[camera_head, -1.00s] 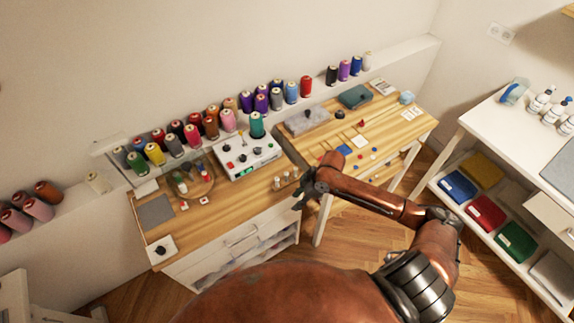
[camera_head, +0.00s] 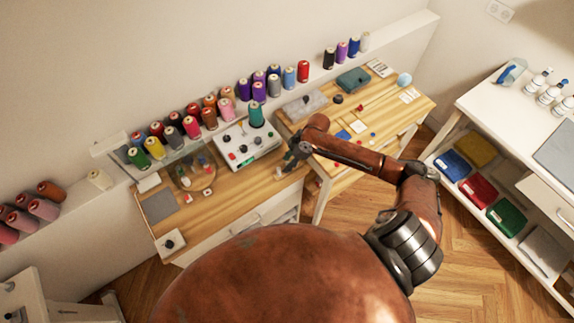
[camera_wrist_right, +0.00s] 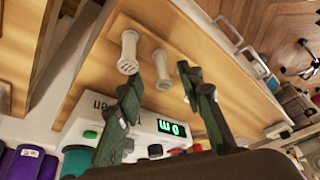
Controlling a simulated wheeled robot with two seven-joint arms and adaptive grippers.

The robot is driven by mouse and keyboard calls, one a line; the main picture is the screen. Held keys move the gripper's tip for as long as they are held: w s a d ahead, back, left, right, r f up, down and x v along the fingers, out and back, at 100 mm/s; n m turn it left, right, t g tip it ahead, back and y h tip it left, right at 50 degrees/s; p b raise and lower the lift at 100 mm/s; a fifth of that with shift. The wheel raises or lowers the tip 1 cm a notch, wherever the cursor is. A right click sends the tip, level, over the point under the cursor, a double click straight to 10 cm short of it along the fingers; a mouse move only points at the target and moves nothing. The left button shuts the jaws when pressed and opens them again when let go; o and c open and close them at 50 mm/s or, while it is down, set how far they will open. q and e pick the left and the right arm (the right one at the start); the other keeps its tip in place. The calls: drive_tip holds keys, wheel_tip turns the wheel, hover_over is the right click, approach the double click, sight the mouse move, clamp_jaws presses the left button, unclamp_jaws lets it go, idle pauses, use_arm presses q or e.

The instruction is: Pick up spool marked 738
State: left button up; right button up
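Two small pale spools stand on the wooden table in the right wrist view. One pale spool (camera_wrist_right: 128,52) is near the left fingertip. The other pale spool (camera_wrist_right: 161,70) appears between the spread fingertips; I cannot tell whether it is within their reach. I cannot read the number 738 on either. My right gripper (camera_wrist_right: 160,84) is open and empty. In the head view my right gripper (camera_head: 293,157) is low over the table, right of the white control box, and hides much of the spool area. My left gripper is not in view.
The white control box (camera_head: 246,151) with a green display stands close to the gripper. Several coloured thread cones, such as a teal one (camera_head: 256,116), line the back. A second wooden table (camera_head: 393,113) adjoins at right.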

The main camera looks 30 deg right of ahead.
drive_tip(key=shift+a+f, duration=0.1)
drive_tip(key=shift+f, duration=0.2)
drive_tip(key=shift+s+r, duration=0.15)
drive_tip(key=shift+s, duration=0.2)
drive_tip(key=shift+w, duration=0.2)
drive_tip(key=shift+c, duration=0.8)
drive_tip(key=c, duration=0.6)
